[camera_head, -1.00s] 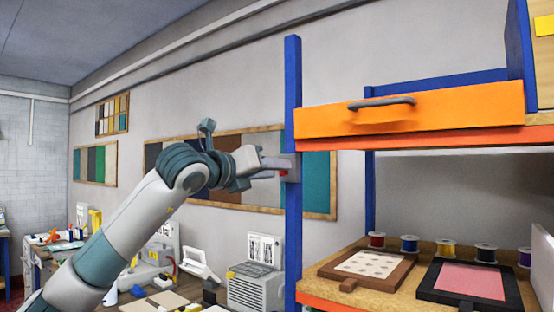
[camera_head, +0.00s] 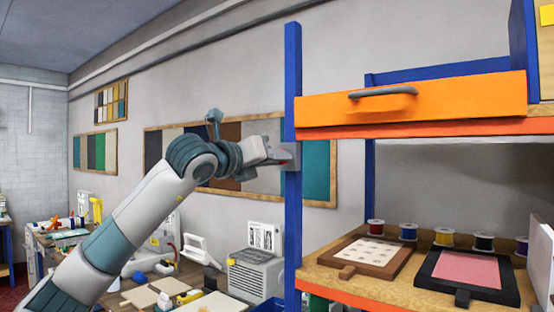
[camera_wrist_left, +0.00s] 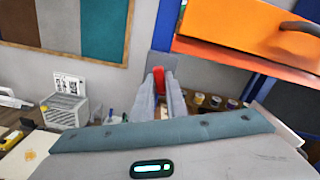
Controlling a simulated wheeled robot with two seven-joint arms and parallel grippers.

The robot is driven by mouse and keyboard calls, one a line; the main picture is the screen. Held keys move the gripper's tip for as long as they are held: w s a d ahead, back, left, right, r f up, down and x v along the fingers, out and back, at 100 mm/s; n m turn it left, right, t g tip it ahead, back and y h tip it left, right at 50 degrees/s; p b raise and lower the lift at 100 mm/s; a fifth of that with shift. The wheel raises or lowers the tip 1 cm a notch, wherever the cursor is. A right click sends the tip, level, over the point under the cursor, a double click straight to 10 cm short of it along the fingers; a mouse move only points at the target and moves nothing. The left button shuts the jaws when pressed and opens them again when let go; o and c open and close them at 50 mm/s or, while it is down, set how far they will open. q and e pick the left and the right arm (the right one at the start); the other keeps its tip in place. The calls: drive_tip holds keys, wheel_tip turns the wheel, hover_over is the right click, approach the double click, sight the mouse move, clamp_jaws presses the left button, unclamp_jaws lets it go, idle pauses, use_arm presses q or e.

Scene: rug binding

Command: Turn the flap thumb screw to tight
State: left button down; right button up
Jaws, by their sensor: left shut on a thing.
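The flap thumb screw shows as a small red piece (camera_wrist_left: 158,76) between the fingertips in the left wrist view. It sits in front of a grey plate (camera_wrist_left: 164,62) fixed at the blue post. In the head view the grey plate (camera_head: 291,157) is on the post, and the screw is mostly hidden by the fingers. My left gripper (camera_head: 280,157) reaches the plate from the left and is shut on the red screw; its two fingers (camera_wrist_left: 161,86) flank it in the left wrist view. The screw's turn angle cannot be read. My right gripper is not in view.
The blue post (camera_head: 292,220) stands beside the fingers. An orange drawer (camera_head: 410,103) with a grey handle is to the right. Below it, a wooden shelf (camera_head: 415,262) holds framed samples and several spools. A cluttered bench lies lower left.

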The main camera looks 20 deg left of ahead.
use_arm(q)
drive_tip(key=shift+a+m+b, duration=0.15)
drive_tip(key=shift+m+b, duration=4.1)
drive_tip(key=shift+m, duration=6.85)
drive_tip(key=c, duration=1.8)
unclamp_jaws()
drive_tip(key=shift+o, duration=0.2)
